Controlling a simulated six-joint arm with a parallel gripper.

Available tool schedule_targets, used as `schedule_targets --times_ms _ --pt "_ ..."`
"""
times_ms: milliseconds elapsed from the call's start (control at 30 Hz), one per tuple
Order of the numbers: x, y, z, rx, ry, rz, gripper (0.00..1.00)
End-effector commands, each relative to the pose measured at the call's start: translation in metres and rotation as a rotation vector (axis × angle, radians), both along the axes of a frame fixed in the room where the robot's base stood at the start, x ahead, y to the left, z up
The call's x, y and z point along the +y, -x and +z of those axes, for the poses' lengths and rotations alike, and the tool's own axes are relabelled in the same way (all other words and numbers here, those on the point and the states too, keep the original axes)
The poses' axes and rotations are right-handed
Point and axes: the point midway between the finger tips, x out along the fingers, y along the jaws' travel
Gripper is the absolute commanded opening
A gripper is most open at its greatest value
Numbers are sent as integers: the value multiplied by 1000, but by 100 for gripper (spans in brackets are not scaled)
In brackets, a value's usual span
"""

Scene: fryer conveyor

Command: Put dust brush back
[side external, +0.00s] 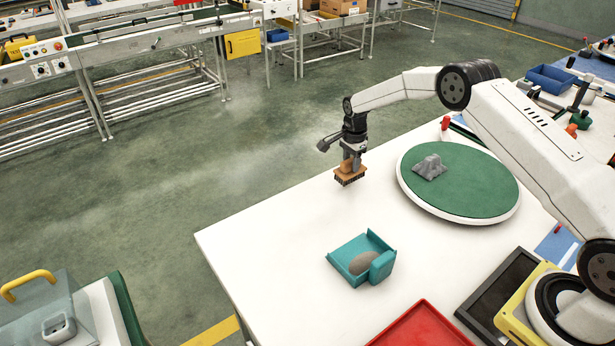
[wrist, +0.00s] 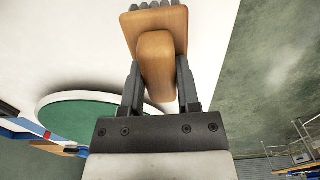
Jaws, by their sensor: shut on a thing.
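The dust brush (side external: 349,177) has an orange-brown wooden body with dark bristles pointing down. My gripper (side external: 352,158) is shut on its handle and holds it near the table's far edge, left of the round green turntable. I cannot tell whether the bristles touch the table. In the wrist view the wooden brush (wrist: 156,60) sits between the two dark fingers of my gripper (wrist: 160,85), its bristles at the top edge.
The green turntable (side external: 480,190) carries a grey metal part (side external: 430,168). A red tray (side external: 420,328) and a black tray (side external: 493,295) lie at the table's front. The white table (side external: 270,235) is bare left of the dustpan. A blue bin (side external: 550,79) stands at the far right.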

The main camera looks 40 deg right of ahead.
Motion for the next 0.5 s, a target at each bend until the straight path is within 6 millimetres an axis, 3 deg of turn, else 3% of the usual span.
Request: schedule_targets --times_ms 300,500 --pt "0 -3 -28 1 0 0 0" --pt "-1 -3 -34 -2 1 0 0"
